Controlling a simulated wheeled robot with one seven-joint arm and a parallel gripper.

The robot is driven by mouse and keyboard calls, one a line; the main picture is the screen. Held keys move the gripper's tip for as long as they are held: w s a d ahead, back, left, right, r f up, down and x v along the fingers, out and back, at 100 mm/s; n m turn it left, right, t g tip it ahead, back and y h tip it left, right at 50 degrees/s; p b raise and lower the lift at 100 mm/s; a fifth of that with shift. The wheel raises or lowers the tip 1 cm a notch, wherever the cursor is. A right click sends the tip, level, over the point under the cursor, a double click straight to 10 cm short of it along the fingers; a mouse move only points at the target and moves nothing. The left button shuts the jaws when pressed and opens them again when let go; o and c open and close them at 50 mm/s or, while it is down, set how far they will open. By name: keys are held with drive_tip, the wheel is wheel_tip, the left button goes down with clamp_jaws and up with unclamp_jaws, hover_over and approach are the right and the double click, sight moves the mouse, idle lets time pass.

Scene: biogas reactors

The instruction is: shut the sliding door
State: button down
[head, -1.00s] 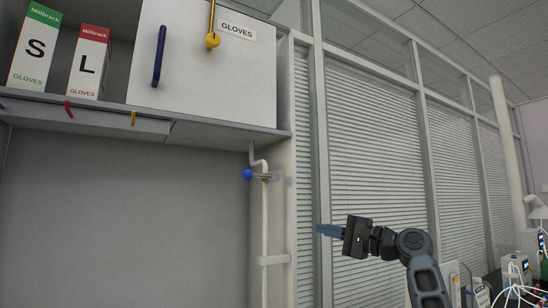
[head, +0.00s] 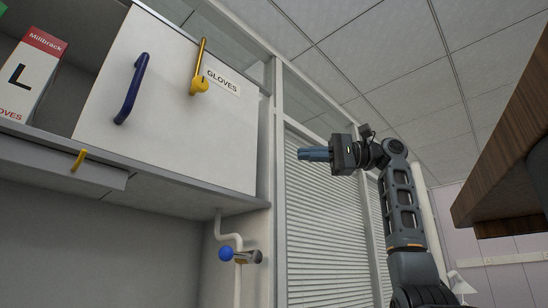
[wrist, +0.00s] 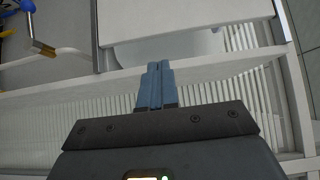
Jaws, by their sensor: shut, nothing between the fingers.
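The sliding door is the white panel (head: 172,95) of the wall cabinet, with a dark blue upright bar handle (head: 131,88). A yellow rod with a round knob (head: 200,86) hangs in front of it, beside a "GLOVES" label (head: 223,82). The door covers the right part of the cabinet; the left part is open, with a white and red "L" glove box (head: 32,75) inside. My gripper (head: 302,154) is shut and empty, with blue fingers pointing left, to the right of the cabinet and apart from the handle. Its shut fingers also show in the wrist view (wrist: 156,84).
Below the cabinet is a pipe with a blue ball-ended valve (head: 227,254). A small yellow hook (head: 78,160) is on the ledge under the opening. Slatted blinds (head: 320,215) stand behind my gripper. A brown wooden edge (head: 500,170) juts in at the right.

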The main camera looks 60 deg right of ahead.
sight(270, 154)
drive_tip(key=p+x, duration=0.2)
drive_tip(key=x, duration=0.7)
drive_tip(key=shift+w+a, duration=0.1)
drive_tip(key=shift+w, duration=0.15)
drive_tip(key=shift+f, duration=0.1)
